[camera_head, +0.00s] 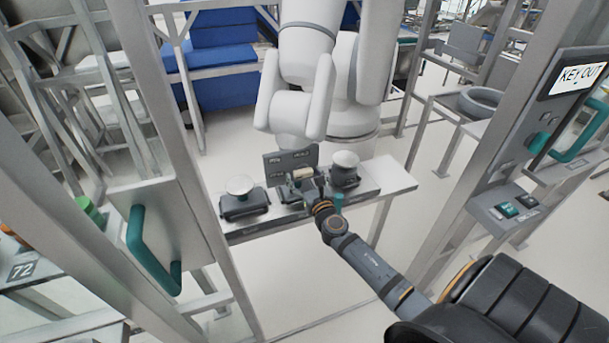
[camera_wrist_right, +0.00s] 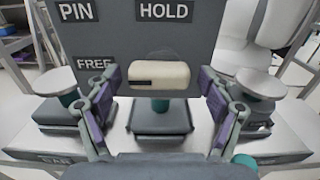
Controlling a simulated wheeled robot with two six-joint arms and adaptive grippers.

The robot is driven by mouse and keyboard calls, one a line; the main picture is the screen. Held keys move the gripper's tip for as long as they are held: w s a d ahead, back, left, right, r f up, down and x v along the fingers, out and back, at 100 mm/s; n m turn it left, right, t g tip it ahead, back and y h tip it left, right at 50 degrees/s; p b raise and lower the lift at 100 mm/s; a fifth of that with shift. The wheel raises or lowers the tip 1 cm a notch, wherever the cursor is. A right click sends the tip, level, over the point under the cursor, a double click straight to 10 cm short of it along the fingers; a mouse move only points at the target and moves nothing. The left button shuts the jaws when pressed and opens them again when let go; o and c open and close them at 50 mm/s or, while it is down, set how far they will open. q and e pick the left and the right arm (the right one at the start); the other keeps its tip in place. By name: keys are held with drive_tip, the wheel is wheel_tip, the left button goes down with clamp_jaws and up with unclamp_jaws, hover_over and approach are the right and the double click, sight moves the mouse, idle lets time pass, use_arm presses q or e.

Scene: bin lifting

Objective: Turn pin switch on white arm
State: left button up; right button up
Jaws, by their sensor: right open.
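The pin switch (camera_wrist_right: 158,76) is a cream-coloured handle with a dark mark at its left end, in front of a grey panel (camera_wrist_right: 130,35) lettered PIN, HOLD and FREE. In the head view the switch (camera_head: 302,173) and the panel (camera_head: 291,160) stand on a metal bench. The large white arm (camera_head: 305,110) rises behind the bench. My right gripper (camera_wrist_right: 160,98) is open, with its purple-padded fingers to the left and right of the switch. I cannot tell whether either finger touches it. In the head view my right gripper (camera_head: 308,190) is at the switch. My left gripper is not in view.
Round-topped devices stand on the bench (camera_head: 390,181) to the left (camera_head: 241,190) and right (camera_head: 345,170) of the switch. Metal frame posts rise on both sides. A door with a green handle (camera_head: 150,255) is at left, and a KEY OUT panel (camera_head: 577,78) is at right.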

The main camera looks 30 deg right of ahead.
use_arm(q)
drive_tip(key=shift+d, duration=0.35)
use_arm(e)
drive_tip(key=c, duration=1.1)
drive_tip(key=shift+c, duration=0.2)
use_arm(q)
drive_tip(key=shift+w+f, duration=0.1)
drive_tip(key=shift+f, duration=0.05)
use_arm(e)
drive_tip(key=shift+m, duration=0.3)
drive_tip(key=m+b, duration=0.1)
drive_tip(key=m, duration=0.2)
drive_tip(key=m+b, duration=0.2)
drive_tip(key=m, duration=0.3)
drive_tip(key=shift+r, duration=0.1)
drive_tip(key=m+b, duration=0.2)
drive_tip(key=m, duration=0.2)
drive_tip(key=shift+r+m, duration=0.1)
drive_tip(key=shift+m, duration=0.3)
use_arm(q)
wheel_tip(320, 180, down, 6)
drive_tip(key=b, duration=0.1)
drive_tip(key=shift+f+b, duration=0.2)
drive_tip(key=shift+b, duration=0.2)
use_arm(e)
drive_tip(key=shift+r+m, duration=0.1)
drive_tip(key=shift+m, duration=2.1)
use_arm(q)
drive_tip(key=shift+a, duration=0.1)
